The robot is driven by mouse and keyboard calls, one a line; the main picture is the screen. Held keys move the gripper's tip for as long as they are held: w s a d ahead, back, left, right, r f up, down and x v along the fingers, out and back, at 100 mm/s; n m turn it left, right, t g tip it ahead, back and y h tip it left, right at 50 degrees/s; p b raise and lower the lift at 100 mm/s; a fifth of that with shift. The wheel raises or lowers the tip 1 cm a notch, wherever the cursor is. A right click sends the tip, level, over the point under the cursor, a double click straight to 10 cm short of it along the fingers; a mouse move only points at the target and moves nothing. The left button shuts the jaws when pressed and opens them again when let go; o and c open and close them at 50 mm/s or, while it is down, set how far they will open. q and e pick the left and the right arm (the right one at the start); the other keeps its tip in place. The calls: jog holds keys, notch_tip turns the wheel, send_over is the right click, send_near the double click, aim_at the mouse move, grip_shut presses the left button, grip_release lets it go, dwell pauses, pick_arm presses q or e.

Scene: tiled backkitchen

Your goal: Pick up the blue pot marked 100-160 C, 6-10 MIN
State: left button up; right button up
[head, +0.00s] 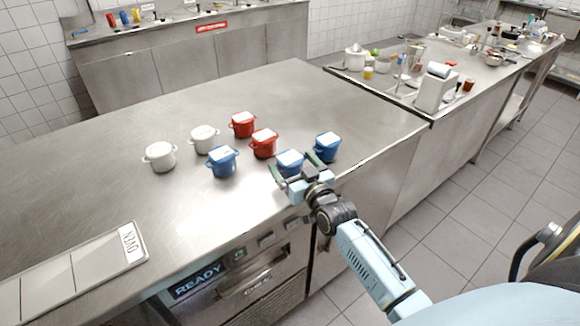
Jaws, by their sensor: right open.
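Three small blue pots with pale labels on top stand on the steel counter. One blue pot (290,161) is at my right gripper (293,169), which is open with its fingers on either side of it or just above it; I cannot tell if they touch. A second blue pot (327,147) stands just right of the gripper. A third blue pot (222,163) stands to the left. The label writing is too small to read, so I cannot tell which is marked 100-160 C. My left gripper is not in view.
Two red pots (264,144) (242,124) and two white pots (160,157) (204,139) stand close by on the counter (110,190). A panel marked OVEN (75,270) lies front left. A READY display (199,281) is below the front edge. The far counter holds a white appliance (435,88).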

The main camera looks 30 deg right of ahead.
jog(key=shift+w, duration=1.1)
